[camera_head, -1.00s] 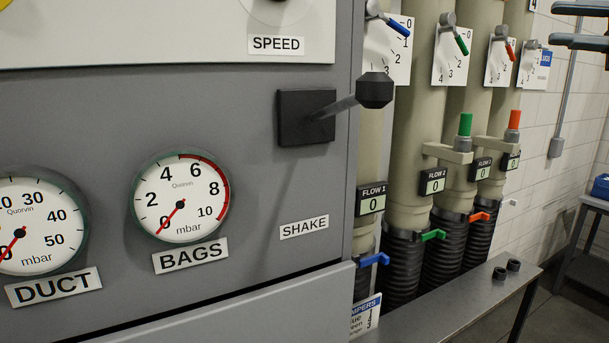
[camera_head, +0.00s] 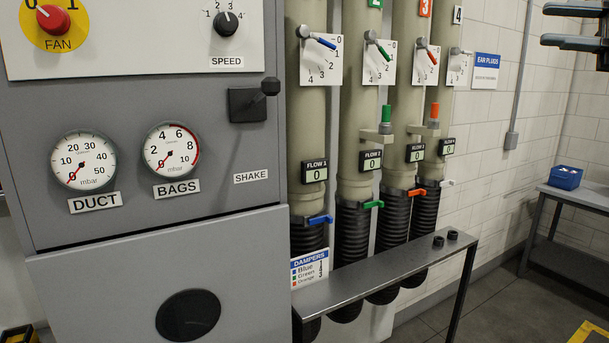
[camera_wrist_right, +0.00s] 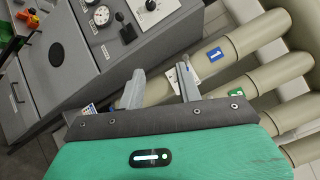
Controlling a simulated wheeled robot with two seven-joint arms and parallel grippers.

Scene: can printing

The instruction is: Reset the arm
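My right gripper (camera_head: 545,25) shows at the top right corner of the head view, its two dark fingers apart with nothing between them. In the right wrist view the same gripper (camera_wrist_right: 160,88) has its two grey fingers spread and empty, in front of the grey control cabinet and the beige pipes. It appears clear of the cabinet and pipes in the head view. My left gripper is not in view.
The grey cabinet (camera_head: 215,170) has a red fan knob (camera_head: 51,19), a speed knob (camera_head: 226,23) and a black shake lever (camera_head: 268,87). Pipes with coloured damper levers stand right of it, behind a metal bench (camera_head: 385,272). A blue bin (camera_head: 565,177) sits on a side table (camera_head: 580,197).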

